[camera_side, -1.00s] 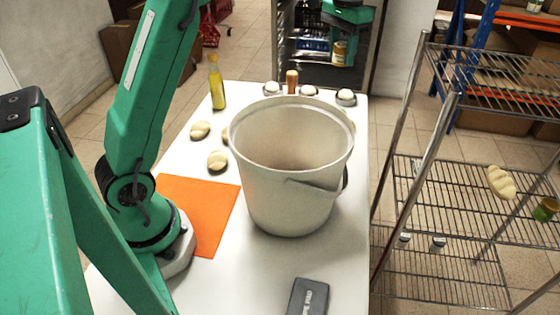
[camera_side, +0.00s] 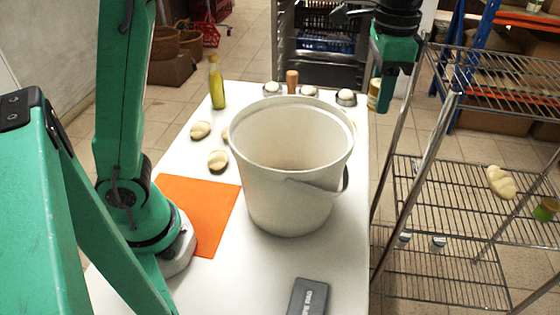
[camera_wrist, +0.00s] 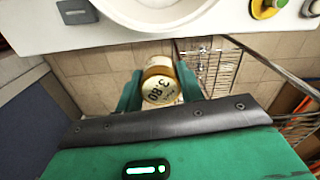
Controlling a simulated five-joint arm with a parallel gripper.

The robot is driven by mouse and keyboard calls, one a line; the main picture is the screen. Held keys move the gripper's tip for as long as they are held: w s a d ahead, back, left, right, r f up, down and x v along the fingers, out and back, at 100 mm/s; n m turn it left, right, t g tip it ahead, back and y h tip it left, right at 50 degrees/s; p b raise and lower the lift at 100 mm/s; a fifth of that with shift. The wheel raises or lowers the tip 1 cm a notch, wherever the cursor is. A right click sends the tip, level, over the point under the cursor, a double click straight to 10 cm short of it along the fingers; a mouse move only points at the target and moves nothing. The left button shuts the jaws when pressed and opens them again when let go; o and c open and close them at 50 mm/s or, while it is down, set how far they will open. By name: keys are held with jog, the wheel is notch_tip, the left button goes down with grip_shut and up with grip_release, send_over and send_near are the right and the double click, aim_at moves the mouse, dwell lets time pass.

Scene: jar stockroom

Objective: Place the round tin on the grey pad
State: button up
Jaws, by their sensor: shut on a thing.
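The round tin (camera_wrist: 160,88), with a gold rim and a pale, printed lid, sits between the green fingers of my gripper (camera_wrist: 159,92) in the wrist view. In the side view my gripper (camera_side: 382,92) hangs in the air past the table's right edge. There the tin (camera_side: 374,92) shows only as a sliver, mostly hidden behind a finger. The dark grey pad (camera_side: 308,297) lies flat at the table's near right edge with nothing on it. It also shows at the wrist view's top left (camera_wrist: 77,11).
A large white bucket (camera_side: 290,190) stands mid-table, between my gripper and the pad. An orange sheet (camera_side: 213,205), an oil bottle (camera_side: 216,85) and several pale lumps lie to its left. A wire shelf rack (camera_side: 460,190) stands right of the table, close to my gripper.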

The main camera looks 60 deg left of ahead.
jog(key=s+d+m, duration=0.5)
jog(key=s+d, duration=0.4)
jog(key=s, duration=0.1)
jog(key=m, duration=0.6)
send_over(307, 306)
notch_tip(307, 306, down, 18)
jog(key=shift+f, duration=4.55)
jog(key=shift+f, duration=0.1)
jog(key=o, duration=1)
notch_tip(307, 306, up, 12)
jog(key=shift+r, duration=0.15)
